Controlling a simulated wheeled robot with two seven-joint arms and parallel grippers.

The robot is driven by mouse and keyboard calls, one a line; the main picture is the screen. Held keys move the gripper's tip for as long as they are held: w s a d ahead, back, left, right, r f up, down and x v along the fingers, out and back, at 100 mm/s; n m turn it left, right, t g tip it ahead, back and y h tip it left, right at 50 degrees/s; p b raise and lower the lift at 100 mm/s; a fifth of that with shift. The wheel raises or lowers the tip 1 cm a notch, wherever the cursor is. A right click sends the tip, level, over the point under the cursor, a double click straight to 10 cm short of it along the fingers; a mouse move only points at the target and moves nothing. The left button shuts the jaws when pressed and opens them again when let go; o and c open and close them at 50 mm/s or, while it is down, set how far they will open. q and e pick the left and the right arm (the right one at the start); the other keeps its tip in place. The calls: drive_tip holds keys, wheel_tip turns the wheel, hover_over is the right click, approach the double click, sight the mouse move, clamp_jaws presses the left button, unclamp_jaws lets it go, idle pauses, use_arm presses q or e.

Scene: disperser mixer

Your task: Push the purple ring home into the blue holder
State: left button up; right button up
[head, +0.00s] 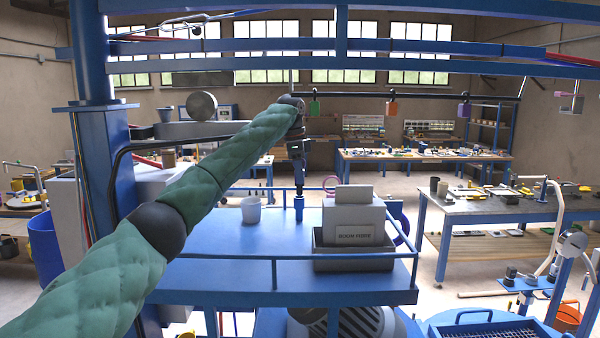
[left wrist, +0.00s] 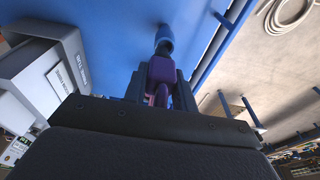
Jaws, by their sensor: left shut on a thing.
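The blue holder (head: 298,207) stands upright on the blue platform (head: 215,255), near its far edge. In the left wrist view the holder (left wrist: 164,42) shows just beyond my fingers. My left gripper (head: 299,182) points down over the holder. The left wrist view shows the gripper (left wrist: 160,92) shut on the purple ring (left wrist: 161,69), which lies in line with the holder's end. The fingers hide part of the ring, and I cannot tell whether it touches the holder or sits partly in it. My right gripper is not in view.
A grey bin (head: 335,261) with a grey labelled box (head: 353,216) stands to the right. A blue rail (head: 340,258) borders the platform. The platform's left front is clear.

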use_arm(q)
drive_tip(key=shift+s+f, duration=0.2)
drive_tip(key=shift+f, duration=0.55)
drive_tip(key=shift+s+f, duration=0.3)
drive_tip(key=shift+f, duration=0.05)
drive_tip(key=shift+a+r, duration=0.1)
drive_tip(key=shift+r, duration=0.2)
drive_tip(key=shift+w, duration=0.1)
idle(0.3)
drive_tip(key=shift+w+a+r, duration=0.1)
drive_tip(key=shift+w+a, duration=0.05)
drive_tip(key=shift+w, duration=0.15)
drive_tip(key=shift+w+d, duration=0.25)
drive_tip(key=shift+w, duration=0.05)
drive_tip(key=shift+w+d, duration=0.1)
drive_tip(key=shift+w, duration=0.2)
drive_tip(key=shift+w, duration=0.1)
drive_tip(key=shift+c, duration=0.2)
clamp_jaws()
